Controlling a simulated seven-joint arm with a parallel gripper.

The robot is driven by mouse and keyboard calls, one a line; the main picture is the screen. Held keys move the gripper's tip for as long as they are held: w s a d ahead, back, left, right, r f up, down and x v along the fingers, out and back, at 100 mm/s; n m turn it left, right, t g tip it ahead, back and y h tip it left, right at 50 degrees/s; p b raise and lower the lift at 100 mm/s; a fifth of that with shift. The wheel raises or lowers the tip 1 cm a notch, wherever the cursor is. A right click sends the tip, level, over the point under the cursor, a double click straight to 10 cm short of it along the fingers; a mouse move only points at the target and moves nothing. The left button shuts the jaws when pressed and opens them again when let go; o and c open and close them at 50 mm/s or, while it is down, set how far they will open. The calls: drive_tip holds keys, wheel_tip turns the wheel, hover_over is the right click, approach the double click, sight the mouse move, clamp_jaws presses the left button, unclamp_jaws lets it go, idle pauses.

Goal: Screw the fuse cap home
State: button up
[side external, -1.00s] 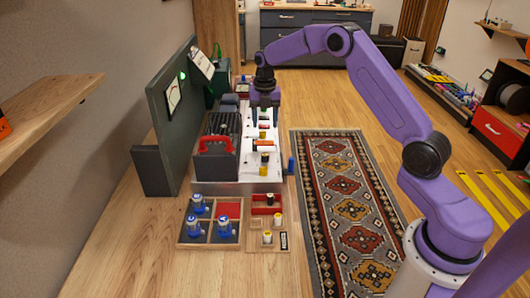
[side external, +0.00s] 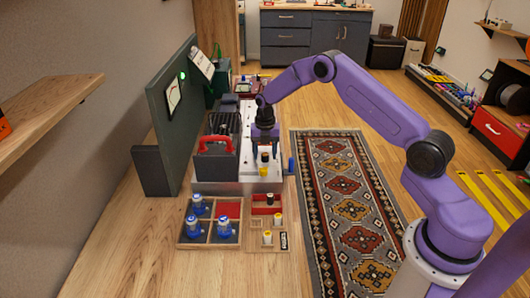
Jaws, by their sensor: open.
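My gripper (side external: 264,155) points straight down over the near part of the white-topped chassis (side external: 248,175), its fingers open. A small dark-topped cylinder (side external: 264,157) stands upright on the chassis between or just behind the fingertips; I cannot tell whether they touch it. A paler, yellowish cylinder (side external: 264,171) stands just nearer the camera. I cannot tell for sure which small part is the fuse cap. The arm and gripper hide the chassis parts farther back.
A blue knob (side external: 291,165) juts from the chassis's right side.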

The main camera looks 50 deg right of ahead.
clamp_jaws()
